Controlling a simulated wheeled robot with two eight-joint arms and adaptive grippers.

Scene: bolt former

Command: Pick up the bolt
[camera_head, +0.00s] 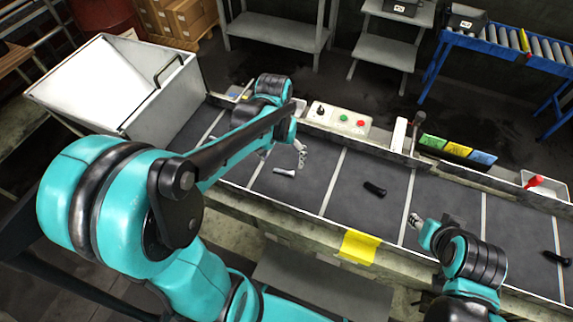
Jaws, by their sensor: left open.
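A silver bolt (284,172) lies on the dark conveyor belt (320,185) near the middle of the view. A black bolt (375,189) lies on the belt to its right, and another black bolt (556,258) lies at the far right. My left gripper (285,157) is open just above and behind the silver bolt in the picture, with its fingers pointing down. I see nothing held in it. My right gripper (415,221) is over the near part of the belt, right of the middle black bolt. Its fingers are too small to tell open from shut.
A white metal bin (165,110) stands at the belt's left end. A control box (338,118) with buttons and colored boxes (457,149) line the far edge. A yellow tag (359,246) hangs on the near edge. Thin light strips cross the belt.

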